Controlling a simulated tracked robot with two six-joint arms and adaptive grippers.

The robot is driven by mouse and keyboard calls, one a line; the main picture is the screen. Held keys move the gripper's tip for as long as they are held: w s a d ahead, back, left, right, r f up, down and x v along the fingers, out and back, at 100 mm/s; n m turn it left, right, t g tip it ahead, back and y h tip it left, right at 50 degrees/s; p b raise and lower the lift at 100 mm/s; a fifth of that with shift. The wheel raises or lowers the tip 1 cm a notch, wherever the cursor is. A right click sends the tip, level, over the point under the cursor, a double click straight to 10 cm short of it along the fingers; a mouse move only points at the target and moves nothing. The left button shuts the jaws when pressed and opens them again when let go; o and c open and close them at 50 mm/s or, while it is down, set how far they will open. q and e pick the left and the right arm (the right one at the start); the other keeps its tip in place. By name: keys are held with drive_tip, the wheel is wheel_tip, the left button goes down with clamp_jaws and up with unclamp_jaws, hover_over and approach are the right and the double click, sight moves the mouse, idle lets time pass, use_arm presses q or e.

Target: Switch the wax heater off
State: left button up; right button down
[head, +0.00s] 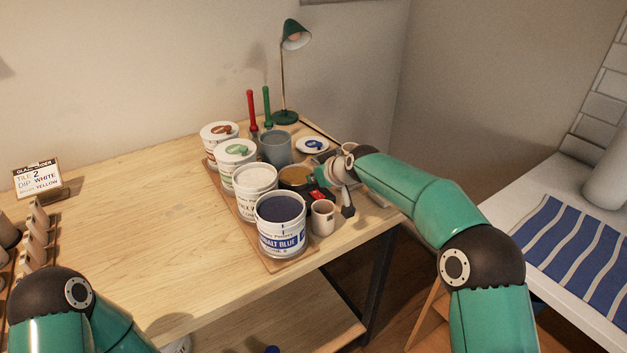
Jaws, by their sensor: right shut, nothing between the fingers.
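The wax heater (296,178) looks like a dark round pot with amber-brown wax in it, standing on the table behind the cobalt blue bucket. A small red part (317,195) shows at its right front, close to my right gripper; I cannot tell whether it is the switch or which way it is set. My right gripper (336,194) is shut and empty, just right of the heater. Whether it touches the heater cannot be told. My left arm shows at the lower left, but its gripper is out of view.
Several glaze buckets, the nearest a cobalt blue one (282,226), stand in a row on a wooden board. A small pale cup (323,217) is in front of the heater. A grey pot (275,148) and a green lamp (285,117) stand behind. The table's left middle is clear.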

sight(316, 194)
wheel_tip(316, 194, up, 3)
drive_tip(key=shift+w+f+p, duration=0.15)
drive_tip(key=shift+p, duration=0.45)
drive_tip(key=shift+s+d+r+b, duration=0.1)
drive_tip(key=shift+s+r+b, duration=0.15)
drive_tip(key=shift+s+b, duration=0.4)
use_arm(q)
drive_tip(key=shift+a+f+b, duration=0.15)
drive_tip(key=shift+f+b, duration=0.2)
drive_tip(key=shift+b, duration=0.5)
use_arm(e)
drive_tip(key=w+r+v, duration=0.1)
drive_tip(key=v, duration=0.7)
drive_tip(key=shift+a+r, duration=0.15)
drive_tip(key=shift+a, duration=0.05)
use_arm(q)
drive_tip(key=shift+s, duration=0.1)
